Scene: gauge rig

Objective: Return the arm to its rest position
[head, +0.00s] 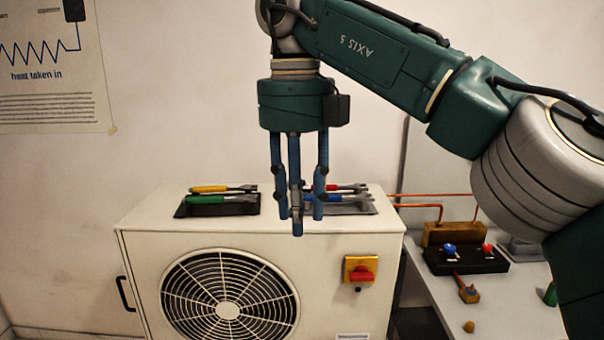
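My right arm comes in from the right side of the head view, a green and grey arm marked "AXIS 5". Its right gripper (297,205) has blue fingers that hang straight down. The fingers are in front of the top of the white outdoor unit (330,247). They stand apart with nothing visible between them, so the gripper looks open and empty. My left gripper is not in view.
Yellow- and green-handled tools (208,199) lie on a dark tray at the unit's left. Red- and blue-handled tools (345,197) lie behind the fingers. A grey bench (490,315) at right carries a manifold with blue and red knobs (466,258).

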